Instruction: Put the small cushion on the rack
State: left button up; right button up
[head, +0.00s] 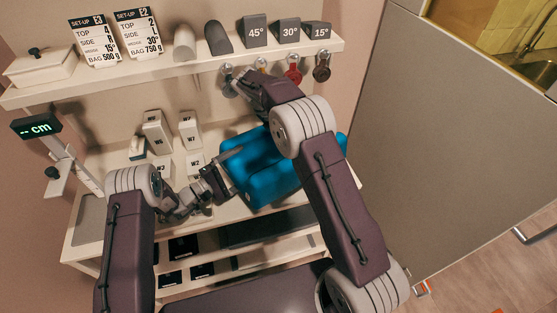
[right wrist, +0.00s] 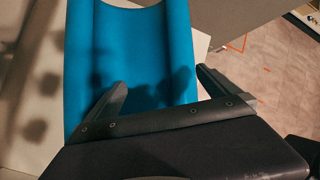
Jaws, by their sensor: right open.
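A blue padded block (head: 270,172), likely the small cushion, sits at the right end of the white rack's middle shelf, partly behind my right arm. My left gripper (head: 222,182) is at the blue block's left side; whether its jaws are shut on the block is unclear. My right gripper (head: 246,80) is beyond the block, near the hooks under the top shelf. In the right wrist view its fingers are apart, with the blue surface (right wrist: 140,50) beyond them and nothing visibly gripped. The rack (head: 195,65) has a top shelf, a middle shelf and lower levels.
Grey wedges (head: 256,32) and rounded blocks stand on the top shelf, with set-up cards (head: 138,36) and a white box (head: 40,66) at left. Coloured round tags (head: 293,72) hang below it. White labelled blocks (head: 157,132) stand behind my left gripper. A grey panel (head: 450,130) stands at right.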

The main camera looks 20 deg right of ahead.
pick_arm(q)
jog(key=shift+r, duration=0.1)
notch_tip(320, 180, up, 10)
jog(key=shift+r, duration=0.2)
pick_arm(e)
jog(key=shift+s+f, duration=0.15)
jog(key=shift+s, duration=0.05)
pick_arm(q)
jog(key=shift+f, duration=0.25)
pick_arm(e)
jog(key=v, duration=0.9)
jog(key=shift+d, duration=0.25)
jog(key=shift+w+d+r, duration=0.1)
jog(key=shift+r, duration=0.15)
